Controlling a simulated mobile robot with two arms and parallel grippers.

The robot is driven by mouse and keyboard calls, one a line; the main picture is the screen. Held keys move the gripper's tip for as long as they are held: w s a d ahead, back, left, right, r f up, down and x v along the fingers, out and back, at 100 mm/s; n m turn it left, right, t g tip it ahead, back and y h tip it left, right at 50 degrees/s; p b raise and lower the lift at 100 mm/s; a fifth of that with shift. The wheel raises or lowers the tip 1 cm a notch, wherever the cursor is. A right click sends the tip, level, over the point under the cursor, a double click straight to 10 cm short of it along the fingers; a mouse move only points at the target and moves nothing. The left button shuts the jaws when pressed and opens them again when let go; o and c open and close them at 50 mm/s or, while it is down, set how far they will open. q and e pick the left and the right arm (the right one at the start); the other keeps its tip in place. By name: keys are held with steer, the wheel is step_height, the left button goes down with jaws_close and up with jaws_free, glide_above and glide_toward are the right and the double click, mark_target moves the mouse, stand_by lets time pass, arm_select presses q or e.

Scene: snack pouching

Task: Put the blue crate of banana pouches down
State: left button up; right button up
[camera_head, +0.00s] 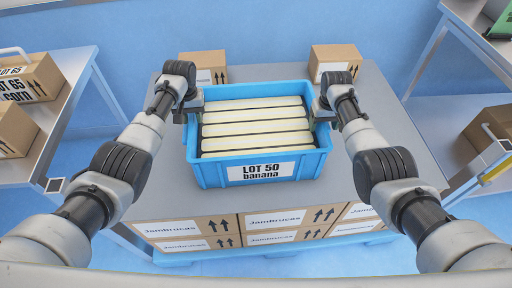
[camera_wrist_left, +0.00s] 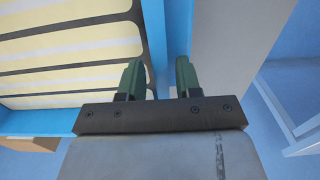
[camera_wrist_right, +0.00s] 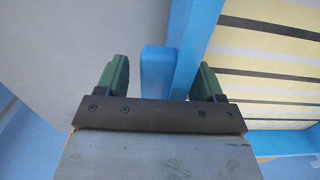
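The blue crate (camera_head: 212,174) stands level on the grey top in the head view, its label reading LOT 50 banana. Several pale yellow pouches (camera_head: 255,126) lie in rows inside. My left gripper (camera_head: 190,110) is at the crate's left side. My right gripper (camera_head: 324,108) is at the right side. In the right wrist view its fingers (camera_wrist_right: 160,85) are wide apart, with the crate's blue handle lip (camera_wrist_right: 156,65) between them.
The grey top (camera_head: 385,125) covers stacked Jambrucas cartons (camera_head: 275,222). Two small cartons stand behind the crate, at left (camera_head: 204,66) and right (camera_head: 335,60). Shelves with LOT 65 corn cartons (camera_head: 35,75) are at left; another rack (camera_head: 455,115) is at right.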

arm_select(q)
steer(key=shift+w+f, duration=0.1)
arm_select(e)
steer(key=shift+w+f, duration=0.1)
arm_select(q)
step_height(320, 180, up, 12)
arm_select(e)
step_height(320, 180, up, 12)
stand_by(0.9)
stand_by(0.4)
